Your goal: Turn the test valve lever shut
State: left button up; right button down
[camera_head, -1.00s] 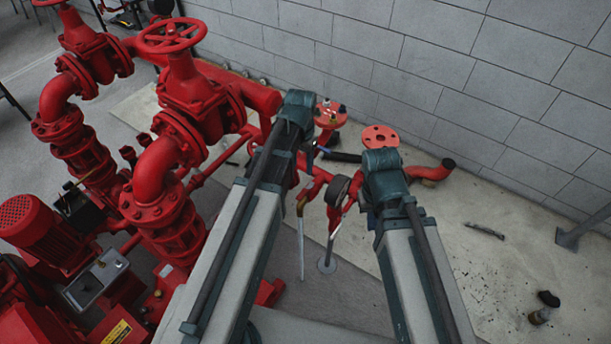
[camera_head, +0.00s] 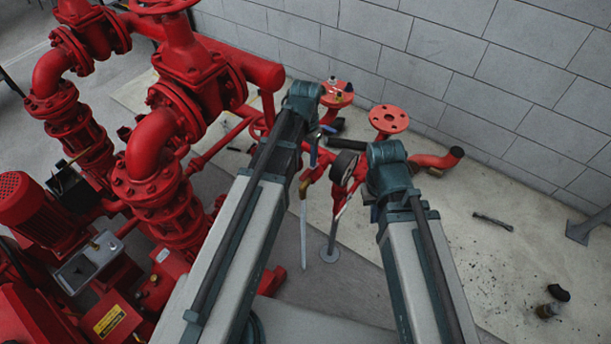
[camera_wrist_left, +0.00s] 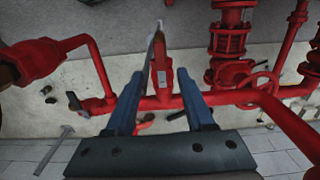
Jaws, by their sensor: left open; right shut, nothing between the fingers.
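The red test pipework (camera_head: 316,170) stands beyond my arms in the head view. A long pale lever-like bar (camera_head: 303,235) points down from it, with a brass-coloured part at its top. In the left wrist view a red fitting (camera_wrist_left: 163,75) with a grey strip-like lever (camera_wrist_left: 150,58) lies between the blue fingers of my left gripper (camera_wrist_left: 159,80). The fingers are open and not closed on it; contact cannot be told. The left gripper (camera_head: 315,150) is mostly hidden by its arm in the head view. Only a blue sliver of my right gripper (camera_head: 374,212) shows; it is shut and empty.
A round gauge (camera_head: 343,166) and a red flange (camera_head: 388,118) stand between and beyond my wrists. Large red pumps and valves (camera_head: 160,170) fill the left. A grey block wall (camera_head: 450,60) is behind. Open floor (camera_head: 480,270) lies to the right, with small debris.

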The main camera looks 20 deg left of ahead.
aim_at(306, 174)
pick_arm(q)
notch_tip(306, 174, down, 7)
jog(key=b, duration=0.5)
jog(key=shift+r+b, duration=0.1)
jog(key=shift+b, duration=0.3)
grip_shut()
dwell(0.9)
